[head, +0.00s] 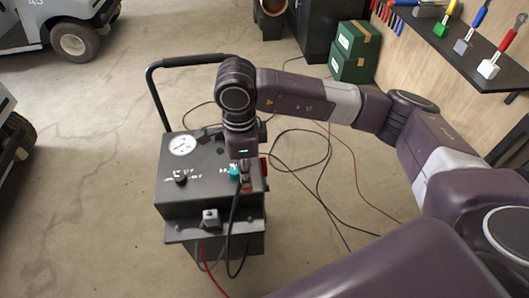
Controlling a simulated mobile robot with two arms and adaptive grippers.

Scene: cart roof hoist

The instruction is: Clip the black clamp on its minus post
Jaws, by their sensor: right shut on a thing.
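My right gripper (243,172) points down over the top of a grey wheeled charger (192,202) and is shut on what looks like the black clamp. The clamp (246,187) is mostly hidden by the gripper; a copper-coloured part shows below the fingers. A black cable (233,217) hangs from there over the charger's front. A teal knob (234,172) is close beside the fingers. A red thing (264,166) shows partly behind the gripper, too hidden to name surely. I cannot make out a minus post. My left gripper is not in view.
The charger has a dial (182,144), a black knob (180,179) and a tall black handle (155,98). Black and red cables lie on the floor to its right. Green boxes (355,50) and a tool shelf (460,45) stand back right. White carts (60,22) are at left.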

